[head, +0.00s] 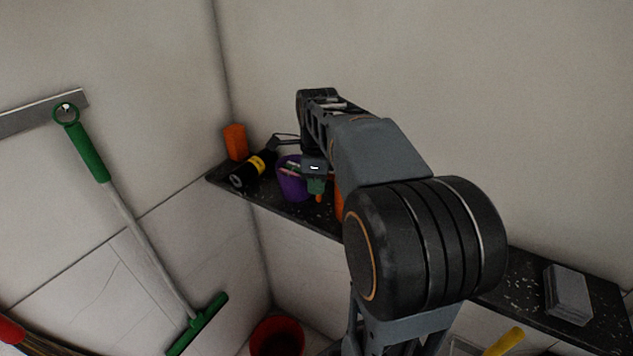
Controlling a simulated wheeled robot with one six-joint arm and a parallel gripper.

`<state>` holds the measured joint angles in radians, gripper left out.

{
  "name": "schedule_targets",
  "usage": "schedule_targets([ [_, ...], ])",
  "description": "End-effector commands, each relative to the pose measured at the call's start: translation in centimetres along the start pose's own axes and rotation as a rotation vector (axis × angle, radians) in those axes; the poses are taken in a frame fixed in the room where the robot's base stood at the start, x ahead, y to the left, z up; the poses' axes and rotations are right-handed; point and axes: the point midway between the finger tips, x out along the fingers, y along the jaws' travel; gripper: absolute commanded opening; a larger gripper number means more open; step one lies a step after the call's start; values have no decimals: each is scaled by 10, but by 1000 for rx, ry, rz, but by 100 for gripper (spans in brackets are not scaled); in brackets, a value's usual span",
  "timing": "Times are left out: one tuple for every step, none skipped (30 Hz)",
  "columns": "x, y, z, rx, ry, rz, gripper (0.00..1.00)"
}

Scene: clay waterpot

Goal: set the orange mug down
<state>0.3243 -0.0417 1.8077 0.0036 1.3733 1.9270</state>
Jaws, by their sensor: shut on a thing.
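An orange surface, taken as the orange mug (339,203), shows as a narrow strip beside my arm; the arm hides most of it. My gripper (315,169) is over the left part of the dark shelf (275,206), near a purple cup (292,184), and is mostly masked by my own arm. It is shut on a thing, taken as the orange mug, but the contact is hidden. I cannot tell whether the mug touches the shelf.
A black bottle-like thing with a yellow band (257,164) lies left of the purple cup. A grey block (567,294) is on the shelf's right part, with bare shelf around it.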

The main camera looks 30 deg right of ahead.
Motion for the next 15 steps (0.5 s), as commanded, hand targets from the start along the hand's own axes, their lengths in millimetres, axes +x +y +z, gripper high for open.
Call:
schedule_targets([
  [1, 0, 0, 0, 0, 0, 17],
  [1, 0, 0, 0, 0, 0, 20],
  [0, 0, 0, 0, 0, 0, 24],
  [0, 0, 0, 0, 0, 0, 27],
  [0, 0, 0, 0, 0, 0, 30],
  [0, 0, 0, 0, 0, 0, 34],
  [0, 0, 0, 0, 0, 0, 36],
  [0, 0, 0, 0, 0, 0, 39],
  [0, 0, 0, 0, 0, 0, 40],
  [0, 0, 0, 0, 0, 0, 40],
  [0, 0, 0, 0, 0, 0, 40],
  [0, 0, 0, 0, 0, 0, 40],
  [0, 0, 0, 0, 0, 0, 40],
  [0, 0, 0, 0, 0, 0, 40],
  [0, 0, 0, 0, 0, 0, 40],
])
